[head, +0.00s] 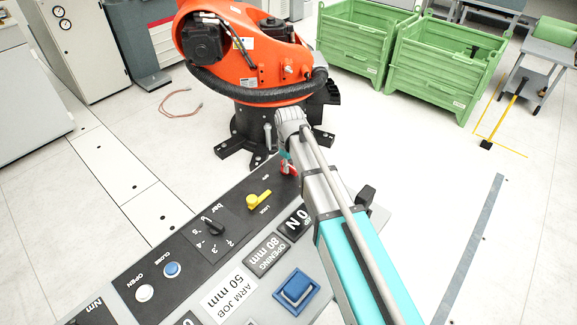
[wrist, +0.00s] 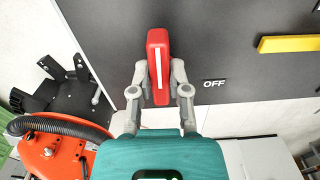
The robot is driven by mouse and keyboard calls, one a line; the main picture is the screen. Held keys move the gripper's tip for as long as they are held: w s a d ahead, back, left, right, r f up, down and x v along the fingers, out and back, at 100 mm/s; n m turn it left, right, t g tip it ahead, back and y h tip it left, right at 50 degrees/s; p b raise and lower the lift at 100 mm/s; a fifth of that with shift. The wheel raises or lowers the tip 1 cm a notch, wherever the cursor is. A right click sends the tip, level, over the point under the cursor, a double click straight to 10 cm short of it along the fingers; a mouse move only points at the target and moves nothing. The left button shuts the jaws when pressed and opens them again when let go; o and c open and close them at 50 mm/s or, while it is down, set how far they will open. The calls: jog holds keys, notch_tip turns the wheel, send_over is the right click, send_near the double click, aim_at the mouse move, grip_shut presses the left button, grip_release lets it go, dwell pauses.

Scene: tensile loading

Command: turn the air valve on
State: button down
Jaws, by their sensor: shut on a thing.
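The air valve's red handle (wrist: 158,50), with a white stripe along its length, stands upright in the wrist view on a dark panel (wrist: 225,45). A white OFF label (wrist: 214,84) is to the right of the handle's lower part. My gripper (wrist: 159,72) has one grey finger on each side of the handle and is shut on it. In the head view a small red part of the handle (head: 287,165) shows at the far end of the console, beside my arm. My arm covers part of that end, and no ON label can be made out.
A yellow lever (head: 259,199) sits on the panel near the valve; it also shows in the wrist view (wrist: 290,43). A black pressure knob (head: 212,225) and blue and white buttons are nearer. An orange robot (head: 245,50) stands behind the console, with green crates (head: 440,75) farther back.

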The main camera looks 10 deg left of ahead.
jog(key=shift+n, duration=0.4)
jog(key=c, duration=0.6)
grip_release()
jog(key=shift+m, duration=0.4)
